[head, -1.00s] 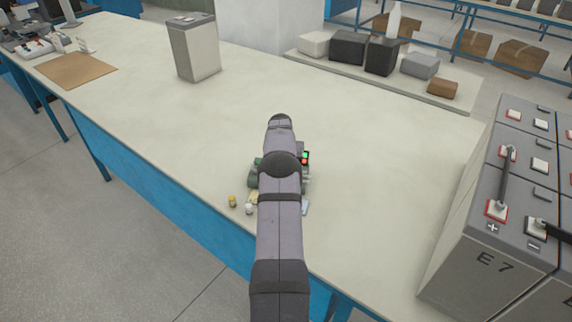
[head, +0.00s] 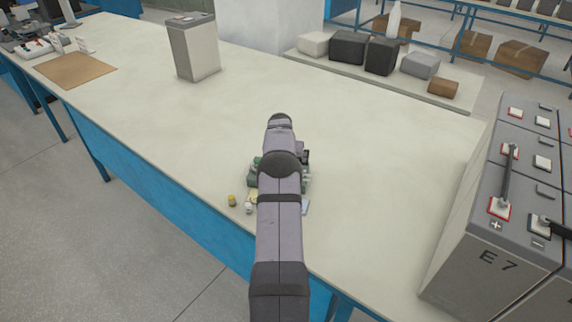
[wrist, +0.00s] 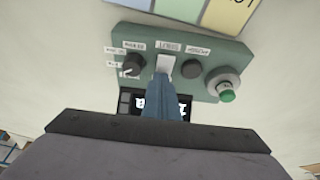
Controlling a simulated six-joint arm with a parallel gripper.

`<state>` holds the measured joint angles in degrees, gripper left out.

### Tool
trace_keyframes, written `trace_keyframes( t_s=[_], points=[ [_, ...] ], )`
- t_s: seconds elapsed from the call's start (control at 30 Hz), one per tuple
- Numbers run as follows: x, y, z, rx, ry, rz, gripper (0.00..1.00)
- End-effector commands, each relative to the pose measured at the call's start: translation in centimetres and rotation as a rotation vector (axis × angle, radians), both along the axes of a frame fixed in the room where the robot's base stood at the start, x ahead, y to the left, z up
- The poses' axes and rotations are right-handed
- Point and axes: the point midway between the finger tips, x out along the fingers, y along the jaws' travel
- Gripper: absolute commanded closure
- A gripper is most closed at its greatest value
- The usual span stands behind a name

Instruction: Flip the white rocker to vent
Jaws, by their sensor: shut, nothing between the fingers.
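The white rocker (wrist: 165,66) sits near the middle of a green control panel (wrist: 215,53) in the wrist view, under a small label whose text I cannot read. My gripper (wrist: 163,82), with blue fingers, is shut and empty. Its tips overlap the rocker's lower end in the picture; I cannot tell whether they touch it. In the head view the green panel (head: 253,181) shows only at its edges beside my arm, which hides the rocker and the gripper.
A black knob (wrist: 132,66) is left of the rocker. A black round button (wrist: 190,69) and a green push button (wrist: 227,95) are right. My fingers partly cover a dark display (wrist: 182,103).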

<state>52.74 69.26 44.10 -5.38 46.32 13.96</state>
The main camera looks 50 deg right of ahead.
Motion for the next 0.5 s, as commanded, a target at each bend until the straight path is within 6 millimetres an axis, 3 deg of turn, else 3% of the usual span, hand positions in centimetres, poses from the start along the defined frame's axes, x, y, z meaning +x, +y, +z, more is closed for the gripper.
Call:
trace_keyframes(
  t_s=[0.5],
  points=[
    [-0.47,1.03,0.00,0.005,0.003,0.000,1.00]
  ],
)
